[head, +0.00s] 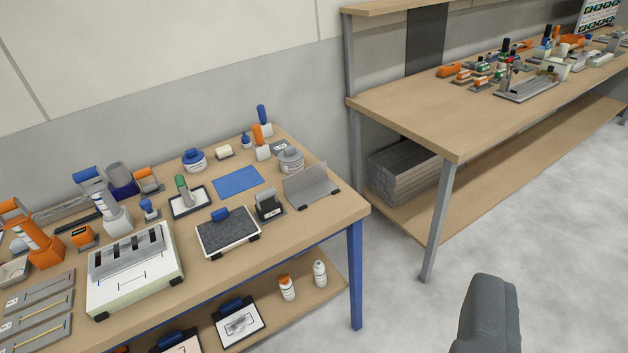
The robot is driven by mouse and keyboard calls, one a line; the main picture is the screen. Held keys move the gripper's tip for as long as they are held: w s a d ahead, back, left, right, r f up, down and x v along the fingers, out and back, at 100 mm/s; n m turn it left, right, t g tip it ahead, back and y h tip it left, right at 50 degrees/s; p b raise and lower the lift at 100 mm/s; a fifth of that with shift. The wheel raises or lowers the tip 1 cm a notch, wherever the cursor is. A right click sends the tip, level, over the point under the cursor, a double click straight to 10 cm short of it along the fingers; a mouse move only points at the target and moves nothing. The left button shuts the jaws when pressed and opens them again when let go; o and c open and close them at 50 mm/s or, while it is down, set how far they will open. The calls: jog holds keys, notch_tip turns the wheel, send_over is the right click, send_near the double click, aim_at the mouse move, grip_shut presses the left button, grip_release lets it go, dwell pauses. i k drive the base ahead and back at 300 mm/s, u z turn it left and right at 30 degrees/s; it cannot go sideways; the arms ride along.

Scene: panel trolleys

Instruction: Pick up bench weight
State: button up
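I cannot tell for certain which item is the bench weight. A grey round item (291,160) with a raised top stands at the back right of the left table and could be it. A small black block with a pale label (269,208) stands nearer the right edge, in front of a grey angled plate. My gripper (490,312) shows as a dark grey shape at the bottom right, over the floor and well apart from both tables. Its fingers cannot be told apart, and nothing is seen held in it.
The left table (330,215) is crowded with tools, a blue mat (237,182), a dark speckled plate (228,232) and a slotted box (135,270). Bottles (287,288) stand on its lower shelf. A second bench (420,115) stands behind right. Open floor (560,230) lies at right.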

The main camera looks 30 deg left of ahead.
aim_at(271, 207)
jog(key=u, duration=0.3)
jog(key=i, duration=1.35)
jog(key=u, duration=0.9)
jog(key=i, duration=0.3)
jog(key=u, duration=0.15)
